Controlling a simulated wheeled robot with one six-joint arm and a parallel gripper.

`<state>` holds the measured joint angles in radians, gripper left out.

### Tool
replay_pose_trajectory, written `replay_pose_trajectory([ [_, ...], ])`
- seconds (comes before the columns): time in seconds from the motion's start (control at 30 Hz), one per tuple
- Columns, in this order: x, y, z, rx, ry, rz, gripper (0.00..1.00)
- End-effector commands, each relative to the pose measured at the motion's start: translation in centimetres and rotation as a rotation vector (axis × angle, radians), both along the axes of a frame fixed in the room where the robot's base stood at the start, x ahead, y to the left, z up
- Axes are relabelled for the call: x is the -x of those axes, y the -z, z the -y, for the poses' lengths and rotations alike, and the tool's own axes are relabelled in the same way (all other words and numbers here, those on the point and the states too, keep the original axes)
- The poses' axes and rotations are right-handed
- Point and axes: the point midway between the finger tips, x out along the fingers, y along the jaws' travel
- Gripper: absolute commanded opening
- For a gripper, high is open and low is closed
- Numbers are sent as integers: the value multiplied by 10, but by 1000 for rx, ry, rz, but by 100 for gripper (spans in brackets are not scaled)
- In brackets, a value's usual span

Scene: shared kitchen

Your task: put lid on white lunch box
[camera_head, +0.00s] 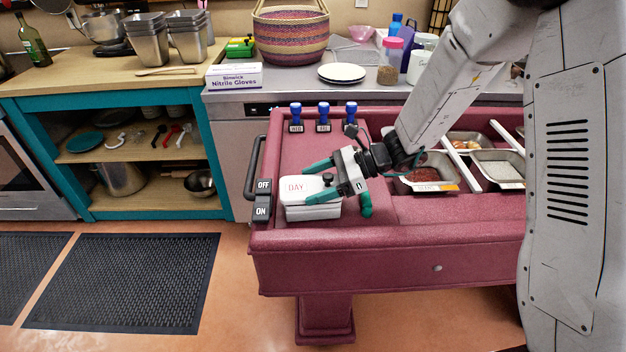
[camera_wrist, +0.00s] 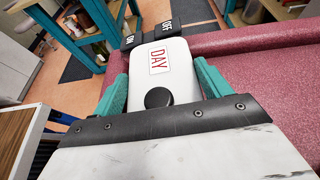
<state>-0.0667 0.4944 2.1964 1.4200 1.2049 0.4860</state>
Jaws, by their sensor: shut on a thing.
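A white lid (camera_head: 300,188) with a red "DAY" label is in my gripper (camera_head: 328,182). In the wrist view, the lid (camera_wrist: 175,78) lies between the two teal fingers (camera_wrist: 162,88), with a round black knob near my end. The white lunch box (camera_head: 313,211) stands on the left part of the red counter, directly under the lid in the head view. The lid covers most of the box's top and looks shifted slightly left. I cannot tell whether the lid touches the rim all round. The box is hidden in the wrist view.
Black OFF and ON blocks (camera_head: 262,208) are close to the box's left side. Three blue-topped stamps (camera_head: 323,117) stand behind it. Food trays (camera_head: 430,180) are set in the counter to the right. A dark handle bar (camera_head: 256,166) runs along the left edge.

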Motion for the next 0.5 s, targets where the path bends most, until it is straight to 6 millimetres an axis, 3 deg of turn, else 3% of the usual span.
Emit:
replay_pose_trajectory([
  [0.13,0,2,0,0,0,0,54],
  [0.17,0,2,0,0,0,0,79],
  [0.23,0,2,0,0,0,0,98],
  [0.5,0,2,0,0,0,0,98],
])
